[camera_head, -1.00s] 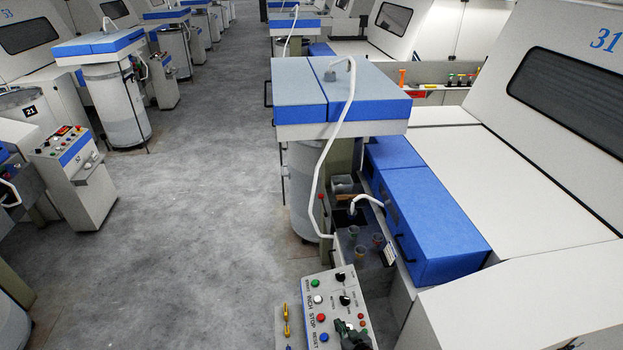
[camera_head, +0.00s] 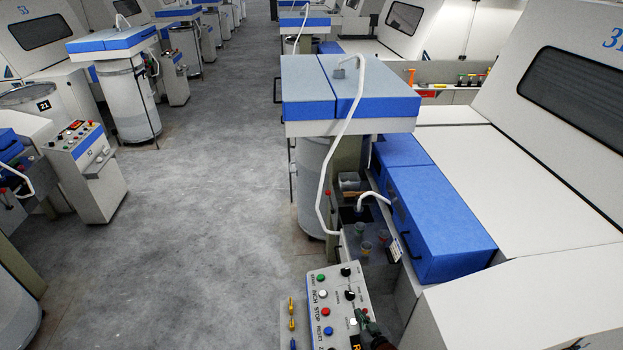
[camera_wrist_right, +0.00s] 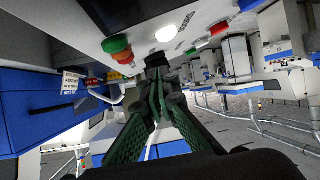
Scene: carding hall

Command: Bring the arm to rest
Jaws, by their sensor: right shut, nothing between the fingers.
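My right gripper (camera_head: 372,326) shows at the bottom edge of the head view, dark green, at the right edge of the control panel (camera_head: 335,283). In the right wrist view its two fingers (camera_wrist_right: 157,75) meet at the tips, shut with nothing between them. The wrist view shows a green button (camera_wrist_right: 116,44) and a white button (camera_wrist_right: 166,33) beyond the tips. I cannot tell whether the fingertips touch the panel. Most of the right arm is out of view. My left gripper does not show.
The blue-topped can coiler (camera_head: 350,107) with a white hose stands ahead. A long blue cover (camera_head: 440,225) and the large machine marked 31 (camera_head: 560,110) fill the right. The grey floor aisle (camera_head: 205,200) is clear at left of centre.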

